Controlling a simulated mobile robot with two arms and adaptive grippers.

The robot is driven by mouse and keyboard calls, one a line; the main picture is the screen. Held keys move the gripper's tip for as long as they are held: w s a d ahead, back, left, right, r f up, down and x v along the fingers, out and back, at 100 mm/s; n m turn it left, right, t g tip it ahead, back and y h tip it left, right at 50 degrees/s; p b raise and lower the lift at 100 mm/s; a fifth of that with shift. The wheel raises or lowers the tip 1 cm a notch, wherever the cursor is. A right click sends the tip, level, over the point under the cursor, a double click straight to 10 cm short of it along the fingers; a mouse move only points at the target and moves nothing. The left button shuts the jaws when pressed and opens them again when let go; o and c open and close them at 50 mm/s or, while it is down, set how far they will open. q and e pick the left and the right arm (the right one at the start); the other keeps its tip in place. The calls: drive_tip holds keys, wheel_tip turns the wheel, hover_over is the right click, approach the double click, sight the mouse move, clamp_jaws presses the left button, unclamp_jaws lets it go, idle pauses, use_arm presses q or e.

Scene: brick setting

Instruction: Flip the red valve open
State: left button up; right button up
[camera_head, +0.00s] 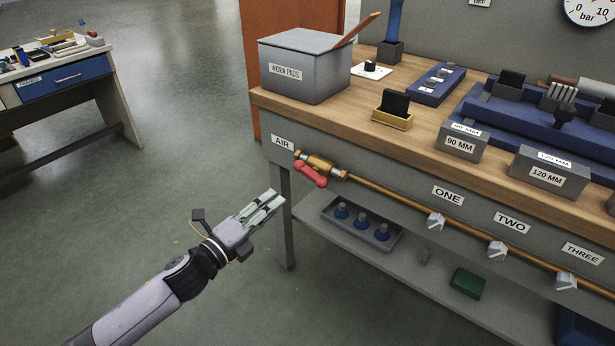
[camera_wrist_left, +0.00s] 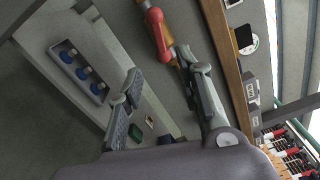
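The red valve handle (camera_head: 311,175) sits on a brass valve body (camera_head: 320,162) at the left end of a brass pipe (camera_head: 385,192) along the bench front, beside the AIR label. The handle slants down to the right, at an angle to the pipe. In the left wrist view the red handle (camera_wrist_left: 158,32) shows at the top, beyond my fingers. My left gripper (camera_head: 274,200) is below and left of the valve, apart from it. In the wrist view its two fingers (camera_wrist_left: 160,66) are spread with nothing between them. My right gripper is not in view.
The workbench (camera_head: 262,97) carries a grey WORN PADS box (camera_head: 305,72) at its left corner. A lower shelf (camera_head: 390,262) holds a tray (camera_head: 382,247) with blue-based items and a green box (camera_head: 467,283).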

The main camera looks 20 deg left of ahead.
sight(307, 177)
use_arm(q)
drive_tip(key=b+x, duration=0.1)
drive_tip(key=x, duration=1.2)
drive_tip(key=shift+w+f, duration=0.15)
drive_tip(key=shift+w, duration=0.25)
drive_tip(key=shift+w+d, duration=0.3)
drive_tip(key=shift+w, duration=0.35)
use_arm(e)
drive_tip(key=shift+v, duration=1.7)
use_arm(q)
drive_tip(key=shift+c, duration=0.3)
clamp_jaws()
